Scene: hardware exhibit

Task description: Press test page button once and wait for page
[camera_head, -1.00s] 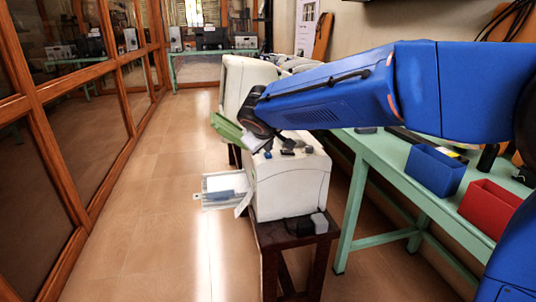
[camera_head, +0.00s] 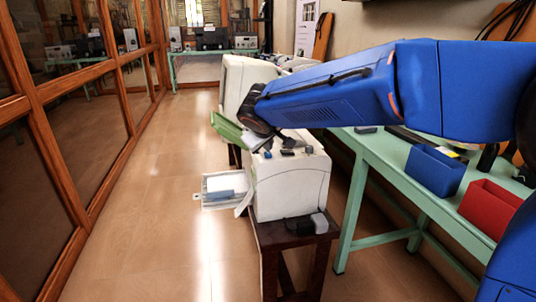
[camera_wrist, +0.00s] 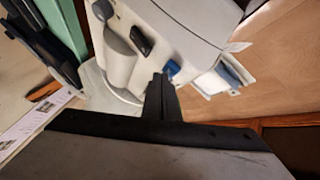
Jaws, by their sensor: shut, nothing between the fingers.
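The white printer (camera_head: 290,190) stands on a dark wooden stand. On its top are a blue button (camera_head: 267,154), a dark button (camera_head: 287,152) and a grey piece (camera_head: 308,150). My gripper (camera_wrist: 161,80) is shut and empty, its dark fingertips close beside the blue button (camera_wrist: 172,68) in the wrist view. I cannot tell whether they touch it. The dark button (camera_wrist: 141,40) lies further off, up and left. In the head view my wrist hangs over the printer's rear left and hides part of its top. A tray (camera_head: 222,190) with a blue piece sticks out at the printer's left.
A dark stand (camera_head: 290,232) carries the printer and a small grey and black item. A green table (camera_head: 375,165) at right holds a blue bin (camera_head: 434,170) and a red bin (camera_head: 490,207). The tiled floor (camera_head: 150,220) at left is clear up to the glass partition.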

